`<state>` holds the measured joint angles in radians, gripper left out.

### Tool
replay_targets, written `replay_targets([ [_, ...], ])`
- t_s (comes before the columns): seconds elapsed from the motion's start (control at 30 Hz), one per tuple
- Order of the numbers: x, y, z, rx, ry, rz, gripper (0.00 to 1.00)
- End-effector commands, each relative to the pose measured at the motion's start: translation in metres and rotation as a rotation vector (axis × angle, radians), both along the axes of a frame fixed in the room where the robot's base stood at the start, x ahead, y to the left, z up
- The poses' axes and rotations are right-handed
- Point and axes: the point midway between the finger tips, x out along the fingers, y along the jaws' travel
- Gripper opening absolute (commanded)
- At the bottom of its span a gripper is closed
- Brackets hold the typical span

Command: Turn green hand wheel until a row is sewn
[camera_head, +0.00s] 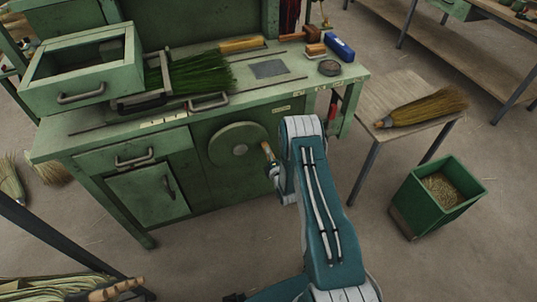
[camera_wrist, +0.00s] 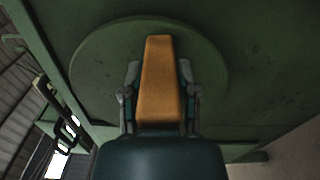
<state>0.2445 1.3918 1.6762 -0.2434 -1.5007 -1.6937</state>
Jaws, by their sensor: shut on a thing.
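The green hand wheel (camera_head: 238,144) is a round disc on the front of the green machine bench, right of the cabinet doors. In the wrist view the wheel (camera_wrist: 90,65) fills the upper middle. Its wooden handle (camera_head: 267,151) sticks out at the wheel's right side, and shows large and orange-brown in the wrist view (camera_wrist: 160,80). My gripper (camera_wrist: 160,88) has a finger on each side of the handle and is shut on it. In the head view my gripper (camera_head: 271,165) is partly hidden by my arm. A green broom (camera_head: 200,73) lies clamped on the bench top.
An open green drawer box (camera_head: 82,75) stands on the bench's left. A brush, a blue block (camera_head: 340,48) and a small round dish (camera_head: 329,68) lie at the right. A side table (camera_head: 385,90) holds a straw broom (camera_head: 425,107). A green bin (camera_head: 437,195) stands on the floor at right.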

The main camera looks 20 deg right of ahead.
Motion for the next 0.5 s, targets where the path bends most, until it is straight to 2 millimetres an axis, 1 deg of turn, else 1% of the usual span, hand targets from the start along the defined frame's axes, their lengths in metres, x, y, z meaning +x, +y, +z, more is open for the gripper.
replay_targets([
  [0.03, 0.0, 0.0033, -0.0015, -0.002, 0.004, 0.008, 0.0],
  [0.17, -0.0001, 0.0036, -0.0017, -0.001, 0.005, 0.009, 0.0],
  [0.2, -0.0001, 0.0037, -0.0018, -0.001, 0.005, 0.009, 0.49],
  [0.27, -0.0002, 0.0036, -0.0017, -0.001, 0.005, 0.009, 0.74],
  [0.5, -0.0007, 0.0019, -0.0007, 0.0, 0.003, 0.005, 0.74],
])
